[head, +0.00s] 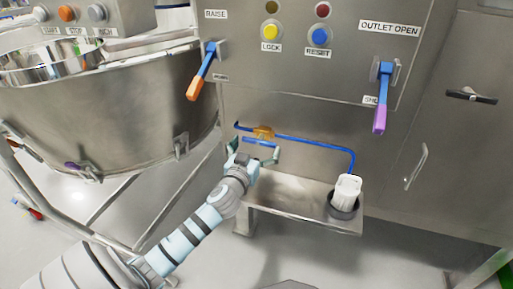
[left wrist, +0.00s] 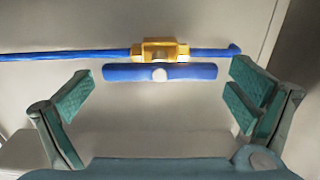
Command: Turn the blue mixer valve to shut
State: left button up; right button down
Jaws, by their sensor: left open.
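The blue valve handle (head: 262,143) lies nearly in line with the blue pipe (head: 310,140), just below the valve's yellow body (head: 263,131). In the left wrist view, the handle (left wrist: 185,72) is a level bar with a pale round hub in its middle, and the yellow body (left wrist: 160,50) sits above it on the pipe. My left gripper (head: 255,150) is open in front of the valve. In the left wrist view its green-padded fingers (left wrist: 160,95) stand apart at either end of the handle, with no clear contact. My right gripper is not in view.
A steel shelf (head: 290,203) below the valve holds a white container (head: 347,190) in a dark ring at its right end. A blue-orange lever (head: 200,75) and a blue-purple lever (head: 381,105) hang on the panel above. A large steel bowl (head: 110,110) stands at left.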

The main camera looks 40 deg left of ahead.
pick_arm(q)
jog(key=shift+c, duration=0.6)
jog(key=c, duration=0.8)
